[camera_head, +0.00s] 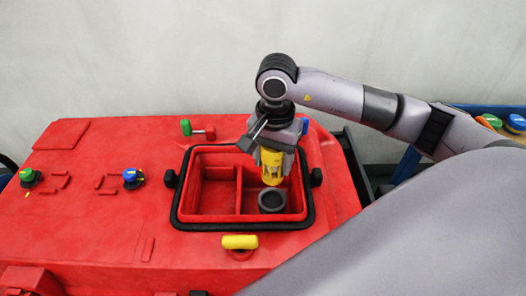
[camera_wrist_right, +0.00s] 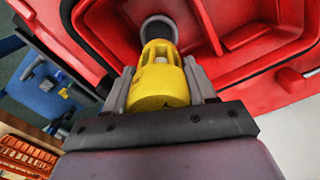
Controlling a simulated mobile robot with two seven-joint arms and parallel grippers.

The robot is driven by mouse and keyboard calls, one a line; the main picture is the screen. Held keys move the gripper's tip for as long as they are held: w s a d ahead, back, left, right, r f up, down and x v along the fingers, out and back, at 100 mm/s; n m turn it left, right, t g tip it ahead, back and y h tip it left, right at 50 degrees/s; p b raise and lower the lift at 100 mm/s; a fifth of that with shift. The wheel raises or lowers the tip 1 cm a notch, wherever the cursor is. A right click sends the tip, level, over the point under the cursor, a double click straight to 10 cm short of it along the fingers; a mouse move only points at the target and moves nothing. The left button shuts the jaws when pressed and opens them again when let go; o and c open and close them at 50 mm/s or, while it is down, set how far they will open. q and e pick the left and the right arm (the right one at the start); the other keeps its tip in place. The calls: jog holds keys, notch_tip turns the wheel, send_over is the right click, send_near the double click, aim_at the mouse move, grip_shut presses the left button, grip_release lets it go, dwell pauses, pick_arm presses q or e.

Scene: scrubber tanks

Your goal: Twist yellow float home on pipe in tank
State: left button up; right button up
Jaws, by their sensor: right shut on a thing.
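The yellow float (camera_head: 271,166) is a caged cylinder held upright in the jaws of my right gripper (camera_head: 272,155). It also shows in the right wrist view (camera_wrist_right: 158,82), between the two grey fingers. The dark grey pipe (camera_head: 272,200) stands in the right compartment of the red tank (camera_head: 205,221). The float's lower end is above and slightly behind the pipe's open top in the head view; whether they touch I cannot tell. In the right wrist view the pipe's round mouth (camera_wrist_right: 158,28) shows just beyond the float. My left gripper is not in view.
A black seal rims the tank opening, with black knobs (camera_head: 316,177) beside it. A divider (camera_head: 239,190) splits the tank. A yellow handle (camera_head: 240,242) sits at the front, a green and red part (camera_head: 198,131) behind. Blue and green knobs lie left.

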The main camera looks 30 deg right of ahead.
aim_at(273, 176)
jog(key=shift+s+f, duration=0.15)
jog(key=shift+f, duration=0.25)
jog(key=shift+f+b, duration=0.3)
jog(key=shift+f, duration=0.05)
jog(key=shift+f+b, duration=1.05)
jog(key=shift+f, duration=0.85)
jog(key=shift+f+n+b, duration=0.15)
jog(key=shift+n+b, duration=0.55)
jog(key=shift+b, duration=0.1)
jog(key=shift+n, duration=0.4)
